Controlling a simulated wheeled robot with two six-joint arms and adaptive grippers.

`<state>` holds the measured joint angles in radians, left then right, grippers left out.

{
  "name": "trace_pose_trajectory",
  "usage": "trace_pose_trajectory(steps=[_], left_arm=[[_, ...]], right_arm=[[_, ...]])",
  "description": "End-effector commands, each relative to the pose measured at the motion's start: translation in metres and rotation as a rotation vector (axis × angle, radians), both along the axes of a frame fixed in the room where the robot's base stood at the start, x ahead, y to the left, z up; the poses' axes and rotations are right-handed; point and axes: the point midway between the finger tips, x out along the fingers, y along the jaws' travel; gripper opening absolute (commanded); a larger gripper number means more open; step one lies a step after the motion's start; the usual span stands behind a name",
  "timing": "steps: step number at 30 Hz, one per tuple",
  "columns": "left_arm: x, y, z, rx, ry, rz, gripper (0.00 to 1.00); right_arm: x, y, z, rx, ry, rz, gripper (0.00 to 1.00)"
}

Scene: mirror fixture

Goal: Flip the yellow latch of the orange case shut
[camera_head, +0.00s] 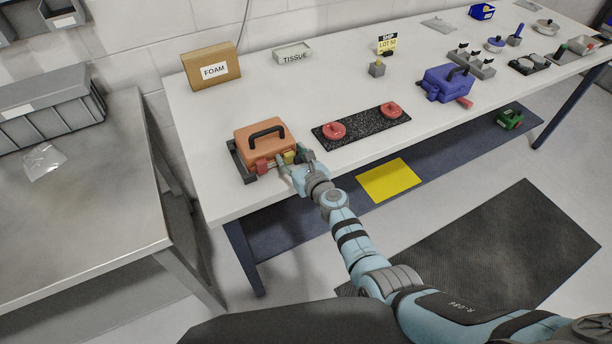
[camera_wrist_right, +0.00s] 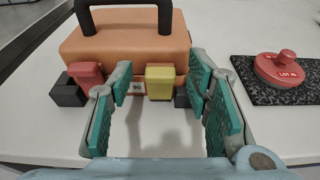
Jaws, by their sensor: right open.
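The orange case (camera_head: 264,136) with a black handle stands shut in a dark holder (camera_head: 246,174) at the table's front left. It also shows in the right wrist view (camera_wrist_right: 125,50). Its yellow latch (camera_wrist_right: 160,83) is on the front face at right, and a red latch (camera_wrist_right: 86,73) juts out at left. In the head view the yellow latch (camera_head: 289,157) is partly hidden by my right gripper (camera_head: 294,160). That gripper is open and empty before the case, its fingers (camera_wrist_right: 159,66) either side of the yellow latch. I cannot tell how far the latch is swung. My left gripper is not in view.
A black speckled mat (camera_head: 362,128) with two red-knobbed discs lies right of the case. A FOAM box (camera_head: 211,68) and a TISSUE box (camera_head: 292,53) stand behind. A blue case (camera_head: 446,83) is farther right.

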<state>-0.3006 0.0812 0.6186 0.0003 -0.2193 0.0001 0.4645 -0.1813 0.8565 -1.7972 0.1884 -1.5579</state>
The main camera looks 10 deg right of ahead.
Motion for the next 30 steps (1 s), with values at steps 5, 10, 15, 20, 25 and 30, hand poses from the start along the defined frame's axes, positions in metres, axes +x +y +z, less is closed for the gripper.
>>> trace_pose_trajectory(steps=[5,10,15,20,25,30], left_arm=[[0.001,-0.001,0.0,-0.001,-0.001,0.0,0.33],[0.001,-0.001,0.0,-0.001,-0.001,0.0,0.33],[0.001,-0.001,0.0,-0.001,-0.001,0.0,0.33],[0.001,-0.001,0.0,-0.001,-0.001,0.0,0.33],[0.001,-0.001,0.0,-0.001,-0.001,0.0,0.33],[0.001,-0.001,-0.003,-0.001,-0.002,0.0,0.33]], right_arm=[[-0.034,-0.012,-0.001,-0.004,0.001,-0.004,0.45],[-0.085,-0.028,-0.002,-0.003,0.005,-0.004,0.45],[-0.113,-0.037,0.0,-0.001,0.004,-0.003,0.45],[-0.119,-0.039,0.001,0.0,0.002,-0.002,0.45],[-0.118,-0.039,0.0,0.001,0.002,-0.002,0.45],[-0.136,-0.048,-0.042,0.273,0.128,-0.092,0.45]])
